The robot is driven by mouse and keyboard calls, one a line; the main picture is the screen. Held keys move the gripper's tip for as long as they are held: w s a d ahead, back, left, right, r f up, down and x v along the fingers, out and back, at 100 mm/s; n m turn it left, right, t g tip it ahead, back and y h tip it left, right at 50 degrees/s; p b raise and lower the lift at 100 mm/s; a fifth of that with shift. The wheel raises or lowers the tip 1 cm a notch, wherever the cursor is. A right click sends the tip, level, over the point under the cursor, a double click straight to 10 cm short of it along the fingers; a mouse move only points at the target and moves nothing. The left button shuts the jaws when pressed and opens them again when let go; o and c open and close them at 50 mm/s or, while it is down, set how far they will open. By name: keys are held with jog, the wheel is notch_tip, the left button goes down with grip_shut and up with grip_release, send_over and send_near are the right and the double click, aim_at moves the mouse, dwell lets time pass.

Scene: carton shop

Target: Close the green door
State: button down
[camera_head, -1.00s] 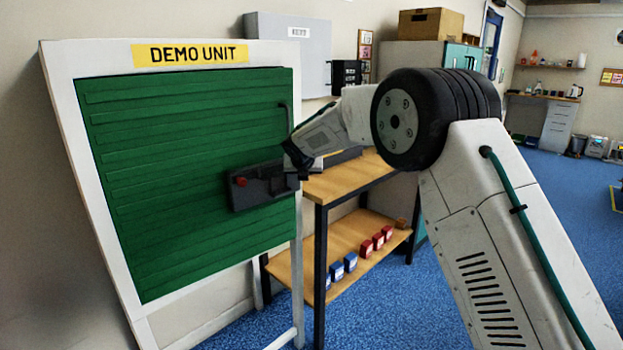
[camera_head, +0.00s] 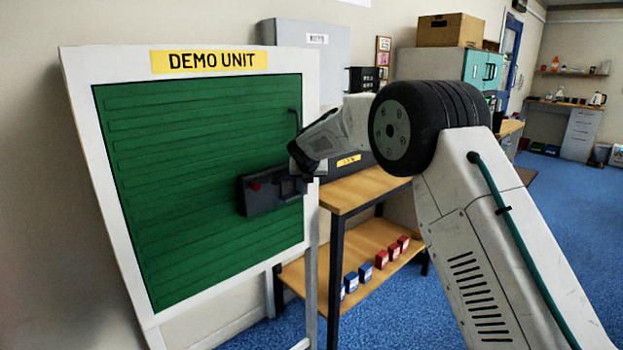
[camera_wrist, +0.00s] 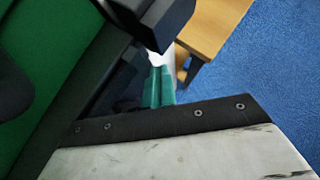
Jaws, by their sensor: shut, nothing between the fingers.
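The green door (camera_head: 200,200) is a ribbed panel in a white upright frame (camera_head: 85,150) labelled DEMO UNIT. It looks nearly in line with the frame; any small gap at its right edge is hard to make out. A dark vertical handle (camera_head: 295,124) is near its upper right edge. My dark gripper (camera_head: 262,195) is shut and empty, in front of the door's right part, at or very close to its face. Contact cannot be told. In the wrist view, the green door (camera_wrist: 42,45) fills the left side, beside dark gripper parts.
A wooden workbench (camera_head: 365,187) stands right behind the frame, with small blue and red boxes (camera_head: 381,259) on its lower shelf. A grey cabinet carries a cardboard box (camera_head: 449,31). Blue floor (camera_head: 585,235) is open at the right.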

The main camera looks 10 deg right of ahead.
jog(key=s+d+r, duration=0.6)
jog(key=s+r, duration=0.1)
jog(key=s, duration=0.2)
jog(key=s+d+f+m+g+h, duration=0.1)
jog(key=s+d+f+m+g, duration=0.1)
jog(key=s+m, duration=0.5)
jog(key=s+d+f+m+g, duration=0.2)
jog(key=s+f+m, duration=0.1)
jog(key=s+m, duration=0.4)
jog(key=s+d+r+m+g, duration=0.1)
jog(key=s+m, duration=0.6)
jog(key=s, duration=0.7)
jog(key=s+d+r+m+g+y, duration=0.1)
jog(key=s+d+m, duration=0.2)
jog(key=s, duration=1.2)
jog(key=s+d+r+m+g+y, duration=0.1)
jog(key=s+d+m, duration=0.1)
jog(key=s+m, duration=0.8)
jog(key=s, duration=0.4)
jog(key=shift+s+d+r+m, duration=0.15)
jog(key=shift+d+r+m, duration=0.05)
jog(key=shift+r+m, duration=0.15)
